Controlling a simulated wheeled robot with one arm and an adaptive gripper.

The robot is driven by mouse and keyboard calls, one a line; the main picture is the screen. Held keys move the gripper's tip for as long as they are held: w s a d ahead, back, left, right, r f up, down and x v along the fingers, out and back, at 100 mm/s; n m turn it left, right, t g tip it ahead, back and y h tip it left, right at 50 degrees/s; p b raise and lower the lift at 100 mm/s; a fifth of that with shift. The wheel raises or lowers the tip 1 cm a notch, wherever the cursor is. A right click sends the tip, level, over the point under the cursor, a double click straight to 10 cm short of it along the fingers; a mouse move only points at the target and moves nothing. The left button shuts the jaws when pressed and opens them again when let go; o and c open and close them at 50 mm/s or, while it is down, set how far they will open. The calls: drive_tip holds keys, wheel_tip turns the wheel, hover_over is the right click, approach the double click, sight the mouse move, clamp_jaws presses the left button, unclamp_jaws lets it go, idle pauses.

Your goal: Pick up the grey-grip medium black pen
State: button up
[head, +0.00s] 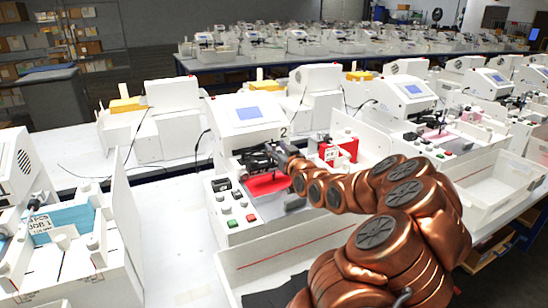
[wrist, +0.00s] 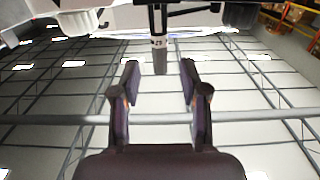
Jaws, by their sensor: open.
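In the wrist view a dark pen (wrist: 160,60) with a grey section and small markings hangs from the plotter's black holder at the top middle. Its end shows in the gap between the fingertips of my gripper (wrist: 159,78), which is open and empty. A gap shows on both sides of the pen; I cannot tell its depth relative to the tips. In the head view my gripper (head: 277,150) is at the front of the plotter marked 2 (head: 245,115), by its black carriage. The pen cannot be made out there.
A red piece (head: 268,184) lies on the plotter bed below my gripper, and a red block (head: 345,151) stands to the right. A control panel with green and red buttons (head: 233,223) is in front. White dividing walls stand on both sides. More plotters fill the benches behind.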

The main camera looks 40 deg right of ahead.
drive_tip(key=shift+p+x, duration=0.3)
drive_tip(key=shift+x, duration=0.85)
drive_tip(key=shift+c, duration=0.3)
clamp_jaws()
